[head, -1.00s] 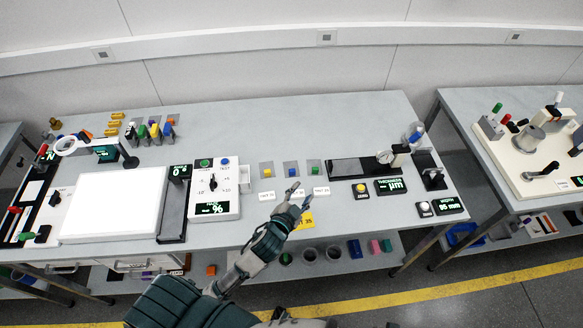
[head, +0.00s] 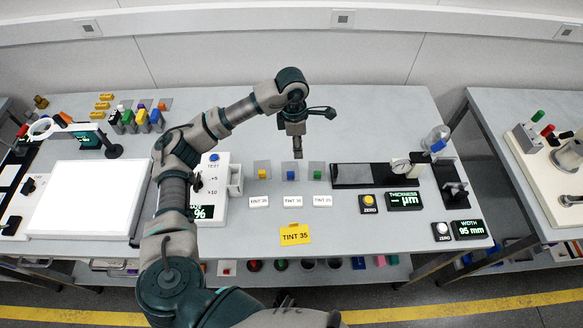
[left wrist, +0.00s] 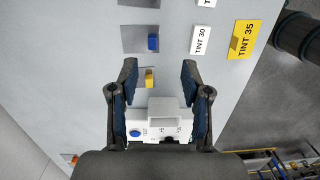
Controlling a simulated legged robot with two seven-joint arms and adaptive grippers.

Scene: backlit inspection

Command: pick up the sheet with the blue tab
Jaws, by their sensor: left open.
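The sheet with the blue tab is a small grey square (head: 291,164) with a blue tab (head: 291,176), in the middle of a row of three. In the left wrist view the blue tab (left wrist: 153,42) lies beyond my fingertips. My left gripper (head: 298,155) points down above the row, apart from the sheets as far as I can tell. Its fingers (left wrist: 158,75) are spread and empty, with the yellow tab (left wrist: 149,78) seen between them. The yellow-tab sheet (head: 262,163) is left of the blue one and the green-tab sheet (head: 318,164) right. My right gripper is out of view.
White tint labels (head: 292,202) and a yellow TINT 35 card (head: 295,235) lie in front of the sheets. A white meter box (head: 211,205) stands left, partly behind my arm. A black gauge track (head: 358,177) is right. Bare table surrounds the labels.

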